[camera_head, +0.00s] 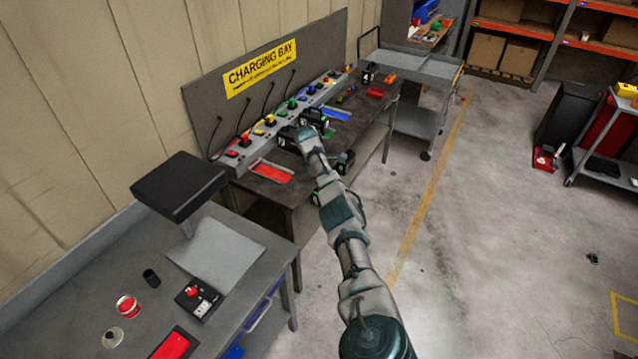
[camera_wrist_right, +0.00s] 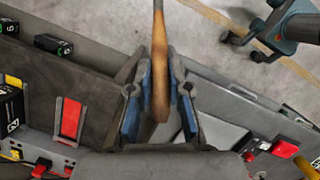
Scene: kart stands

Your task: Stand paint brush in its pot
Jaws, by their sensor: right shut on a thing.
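My right gripper (camera_wrist_right: 160,100) shows in the right wrist view with its blue-padded fingers on both sides of a wooden handle, shut on the paint brush (camera_wrist_right: 160,50). The handle's rounded end points down in that view, and its other end runs out of the top edge, so the bristles are hidden. In the head view my right arm reaches over the charging bench, where the brush cannot be made out. My left gripper is out of view.
The charging bench (camera_head: 284,207) carries a row of coloured plugs, batteries and a red pad (camera_head: 271,171). A grey cart (camera_head: 421,68) stands beyond it. The near bench also holds a black box with a red button (camera_head: 197,298).

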